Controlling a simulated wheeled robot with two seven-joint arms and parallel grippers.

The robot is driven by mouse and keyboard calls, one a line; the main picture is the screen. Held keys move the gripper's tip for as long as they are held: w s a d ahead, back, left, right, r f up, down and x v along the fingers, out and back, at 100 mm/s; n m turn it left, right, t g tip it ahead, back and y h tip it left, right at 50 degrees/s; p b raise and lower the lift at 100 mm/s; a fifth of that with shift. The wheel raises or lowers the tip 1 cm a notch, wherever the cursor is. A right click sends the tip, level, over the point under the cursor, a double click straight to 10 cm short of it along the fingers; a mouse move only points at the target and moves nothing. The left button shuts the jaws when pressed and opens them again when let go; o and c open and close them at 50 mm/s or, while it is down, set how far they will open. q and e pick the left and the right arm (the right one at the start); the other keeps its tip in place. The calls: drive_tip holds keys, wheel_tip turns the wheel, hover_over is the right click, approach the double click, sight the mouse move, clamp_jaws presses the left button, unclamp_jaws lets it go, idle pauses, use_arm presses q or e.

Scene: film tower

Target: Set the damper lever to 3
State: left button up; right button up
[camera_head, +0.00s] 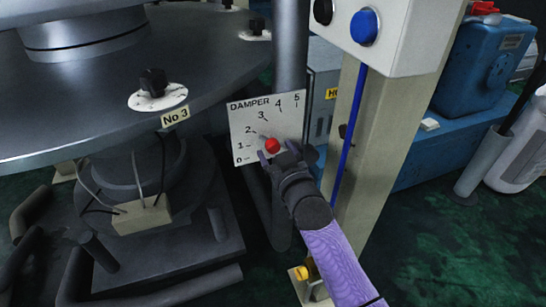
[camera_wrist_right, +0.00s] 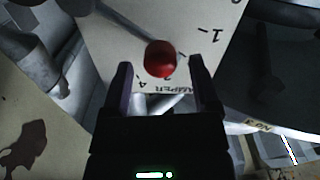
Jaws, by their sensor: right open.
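The pale damper plate (camera_head: 240,118) shows in the head view, with the word DAMPER and marks from 0 to 5. The lever's red round knob (camera_head: 272,145) stands in front of it. My right gripper (camera_head: 278,155) is open at the knob. In the right wrist view, the knob (camera_wrist_right: 160,58) sits between the open fingertips (camera_wrist_right: 161,66), with a gap on each side. The plate (camera_wrist_right: 205,15) is upside down there, and a grey bar runs from the upper left towards the knob. I cannot tell exactly which number the lever points to. My left gripper is out of view.
A beige post (camera_head: 388,135) with a control box (camera_head: 405,30) and blue button (camera_head: 364,27) stands right of the plate. A large round grey table (camera_head: 70,110) with a No 3 label (camera_head: 175,116) is at left. A vertical grey pipe (camera_head: 291,50) rises behind the plate.

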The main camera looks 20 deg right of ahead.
drive_tip(key=shift+w+a, duration=0.1)
drive_tip(key=shift+w, duration=0.8)
clamp_jaws()
idle(0.8)
